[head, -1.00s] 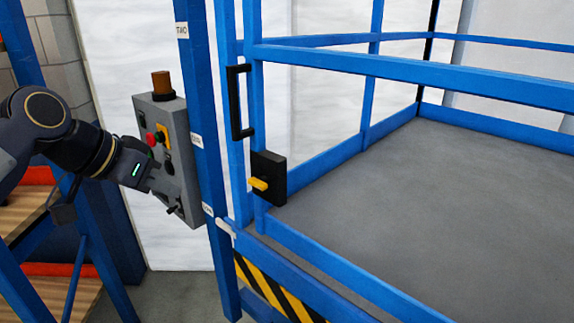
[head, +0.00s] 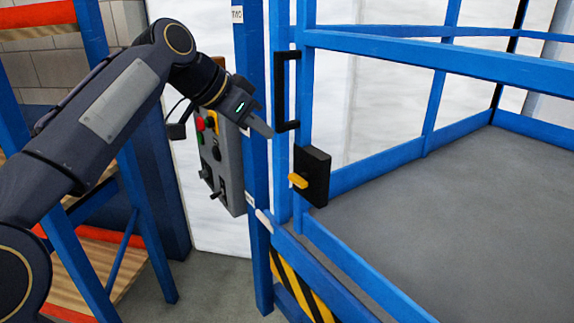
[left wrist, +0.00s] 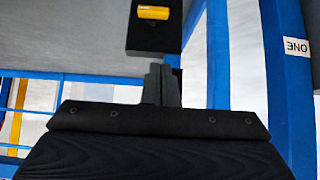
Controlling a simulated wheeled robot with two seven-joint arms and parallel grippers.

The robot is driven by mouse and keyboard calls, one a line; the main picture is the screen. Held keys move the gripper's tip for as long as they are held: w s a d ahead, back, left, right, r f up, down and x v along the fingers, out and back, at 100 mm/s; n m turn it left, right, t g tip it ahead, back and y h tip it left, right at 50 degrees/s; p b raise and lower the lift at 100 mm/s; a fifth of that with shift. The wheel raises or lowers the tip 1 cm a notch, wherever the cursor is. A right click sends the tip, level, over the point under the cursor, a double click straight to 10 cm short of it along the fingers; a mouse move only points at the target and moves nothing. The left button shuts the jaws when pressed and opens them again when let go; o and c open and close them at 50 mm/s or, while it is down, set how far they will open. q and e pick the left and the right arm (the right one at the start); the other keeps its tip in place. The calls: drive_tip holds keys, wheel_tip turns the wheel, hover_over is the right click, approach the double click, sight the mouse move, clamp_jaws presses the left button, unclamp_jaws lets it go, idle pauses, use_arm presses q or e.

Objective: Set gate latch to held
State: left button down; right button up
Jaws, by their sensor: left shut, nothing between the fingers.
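The gate latch is a black box (head: 317,176) with a yellow lever (head: 297,181), mounted on the blue gate post below a black handle (head: 287,90). The lever points out to the left and looks roughly level. My left gripper (head: 268,132) is shut and empty, up and to the left of the latch, in front of the blue post. In the left wrist view the shut fingers (left wrist: 160,84) point towards the latch box (left wrist: 152,39), whose yellow lever (left wrist: 153,12) shows at the top edge. They look apart from the lever. My right gripper is not in view.
A grey control box (head: 226,165) with buttons and a small lever hangs left of the blue post (head: 257,60). Blue rails (head: 400,68) enclose the grey platform (head: 440,220). A shelf rack (head: 92,60) stands at the left.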

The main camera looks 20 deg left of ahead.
use_arm(q)
hover_over(297, 173)
drive_tip(key=s+a, duration=0.2)
drive_tip(key=s, duration=0.1)
wheel_tip(297, 173, down, 5)
drive_tip(key=f, duration=0.5)
drive_tip(key=shift+w+d, duration=0.2)
drive_tip(key=shift+d, duration=0.1)
drive_tip(key=shift+r, duration=0.1)
